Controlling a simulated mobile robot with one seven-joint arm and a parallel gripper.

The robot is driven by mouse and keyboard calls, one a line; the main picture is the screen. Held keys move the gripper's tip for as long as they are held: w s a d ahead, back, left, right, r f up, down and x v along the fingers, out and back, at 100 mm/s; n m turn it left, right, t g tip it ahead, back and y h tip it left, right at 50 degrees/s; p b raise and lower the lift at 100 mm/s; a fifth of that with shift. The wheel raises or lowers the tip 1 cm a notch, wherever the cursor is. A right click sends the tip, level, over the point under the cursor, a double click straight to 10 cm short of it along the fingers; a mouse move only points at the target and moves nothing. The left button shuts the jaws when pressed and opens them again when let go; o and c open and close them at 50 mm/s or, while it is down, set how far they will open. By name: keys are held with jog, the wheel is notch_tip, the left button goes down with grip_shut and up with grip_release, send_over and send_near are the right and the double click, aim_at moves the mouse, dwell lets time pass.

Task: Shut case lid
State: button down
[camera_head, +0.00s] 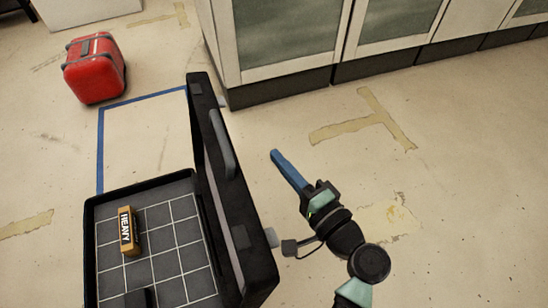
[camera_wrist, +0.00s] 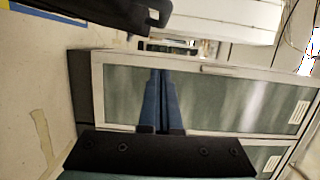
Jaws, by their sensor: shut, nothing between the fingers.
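The black case (camera_head: 90,240) lies open at the lower left of the head view, its grey gridded inside showing. Its lid (camera_head: 222,175) stands upright along the right side of the case, with a handle-like bar on its inner face. My gripper (camera_head: 276,155) is to the right of the lid, apart from it, with its blue fingers together and empty. In the wrist view the blue fingers (camera_wrist: 160,75) point toward the cabinets, and a dark piece with a handle-shaped opening, likely the case lid (camera_wrist: 125,12), shows at the top.
An orange block marked HEAVY (camera_head: 128,230) lies inside the case. A red suitcase (camera_head: 95,67) stands at the back left. A blue tape outline (camera_head: 101,150) marks the floor behind the case. Cabinets (camera_head: 280,75) line the back. Floor right of my gripper is clear.

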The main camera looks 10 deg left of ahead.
jog(key=w+a+b, duration=0.2)
jog(key=w+a, duration=0.1)
jog(key=a, duration=0.6)
jog(key=shift+a, duration=0.15)
